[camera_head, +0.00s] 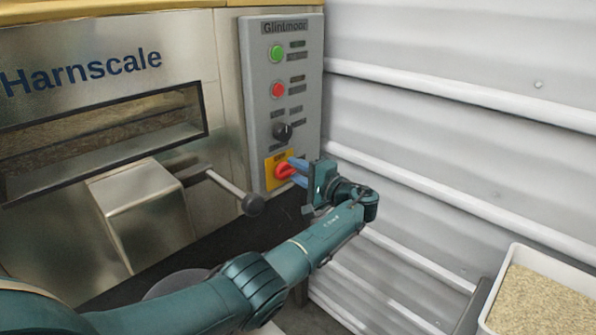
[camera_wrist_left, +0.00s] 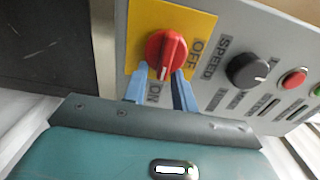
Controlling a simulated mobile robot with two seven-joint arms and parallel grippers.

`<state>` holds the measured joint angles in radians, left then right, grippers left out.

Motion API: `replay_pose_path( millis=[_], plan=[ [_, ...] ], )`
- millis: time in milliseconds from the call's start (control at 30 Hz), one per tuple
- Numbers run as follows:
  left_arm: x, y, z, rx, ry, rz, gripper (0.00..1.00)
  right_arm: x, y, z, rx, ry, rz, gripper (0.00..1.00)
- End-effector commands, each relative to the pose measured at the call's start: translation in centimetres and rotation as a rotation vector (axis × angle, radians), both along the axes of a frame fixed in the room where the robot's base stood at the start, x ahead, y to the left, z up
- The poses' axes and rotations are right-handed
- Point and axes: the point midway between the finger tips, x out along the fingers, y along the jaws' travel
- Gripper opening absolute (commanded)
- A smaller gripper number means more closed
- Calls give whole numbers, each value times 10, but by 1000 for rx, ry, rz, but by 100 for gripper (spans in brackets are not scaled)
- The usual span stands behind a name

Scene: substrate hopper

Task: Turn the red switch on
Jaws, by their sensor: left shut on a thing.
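The red switch (camera_head: 285,171) is a rotary knob on a yellow plate (camera_head: 271,177) low on the grey control panel. It also shows in the left wrist view (camera_wrist_left: 166,54), with the labels OFF to its right and ON below it. A pale mark on the handle's lower end points roughly towards ON. My left gripper (camera_head: 295,172) reaches the switch from the right, and its blue fingers (camera_wrist_left: 163,84) are shut on the handle, one on each side. The fingers hide part of the plate. My right gripper is not in view.
The grey panel (camera_head: 257,90) also carries a green button (camera_head: 277,53), a red button (camera_head: 278,90) and a black speed knob (camera_head: 283,132). A ball-ended lever (camera_head: 251,204) juts out left of the switch. A corrugated wall (camera_head: 450,120) stands close on the right, above a tray of substrate (camera_head: 507,270).

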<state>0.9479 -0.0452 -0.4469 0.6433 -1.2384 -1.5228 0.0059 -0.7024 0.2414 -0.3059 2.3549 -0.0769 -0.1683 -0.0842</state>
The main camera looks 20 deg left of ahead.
Motion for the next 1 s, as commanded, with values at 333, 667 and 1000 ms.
replay_pose_path(
  millis=[333,667,1000],
  plan=[
    [-5,3,-6,-3,9,19,48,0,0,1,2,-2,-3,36],
    [-4,0,-2,-1,2,13,52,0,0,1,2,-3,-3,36],
    [-22,-55,-1,-3,4,10,52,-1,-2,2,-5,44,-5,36]
  ],
)
